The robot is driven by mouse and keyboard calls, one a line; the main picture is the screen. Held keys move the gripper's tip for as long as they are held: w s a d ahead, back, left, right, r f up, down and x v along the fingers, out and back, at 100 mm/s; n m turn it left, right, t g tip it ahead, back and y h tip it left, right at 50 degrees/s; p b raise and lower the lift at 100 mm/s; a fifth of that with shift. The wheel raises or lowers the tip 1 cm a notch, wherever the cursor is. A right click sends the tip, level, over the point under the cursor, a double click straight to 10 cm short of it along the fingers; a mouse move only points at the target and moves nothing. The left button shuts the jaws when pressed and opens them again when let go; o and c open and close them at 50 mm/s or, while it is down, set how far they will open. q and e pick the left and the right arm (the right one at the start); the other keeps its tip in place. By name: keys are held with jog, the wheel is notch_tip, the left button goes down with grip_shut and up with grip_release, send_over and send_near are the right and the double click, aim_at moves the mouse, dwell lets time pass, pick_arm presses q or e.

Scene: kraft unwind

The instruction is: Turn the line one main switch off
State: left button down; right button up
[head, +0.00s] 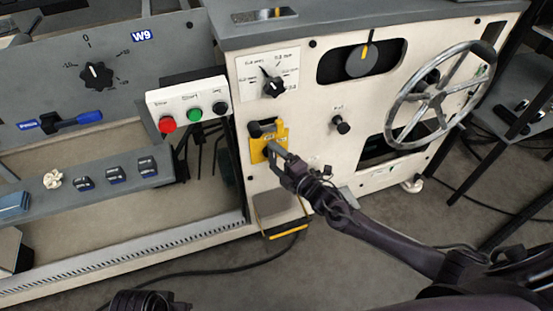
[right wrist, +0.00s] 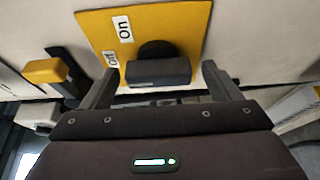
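The main switch is a yellow plate (head: 257,148) with a black handle (head: 262,129) on the cream machine front. In the right wrist view the yellow plate (right wrist: 185,22) carries "On" and "Off" labels, and the black handle (right wrist: 158,72) juts out toward me. My right gripper (head: 276,149) is close in front of the plate and hides part of it. In the right wrist view my right gripper (right wrist: 160,80) is open, its fingers on either side of the handle with gaps. At the bottom left, a dark part of my left gripper (head: 143,301) shows; its fingers cannot be made out.
A button box (head: 188,107) with red, green and black buttons is left of the switch. A black selector knob (head: 274,88) sits above, a small black knob (head: 341,124) and a large handwheel (head: 437,94) to the right. A yellow-black bar (head: 286,230) is below.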

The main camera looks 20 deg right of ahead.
jog(key=shift+s+d, duration=0.1)
jog(key=shift+s, duration=0.25)
pick_arm(q)
jog(key=f, duration=0.1)
jog(key=f+p, duration=0.1)
jog(key=f, duration=0.1)
jog(key=shift+w+a+f, duration=0.15)
jog(key=shift+w+f, duration=0.1)
jog(key=shift+f, duration=0.1)
pick_arm(e)
jog(key=v, duration=0.7)
jog(key=shift+f, duration=0.1)
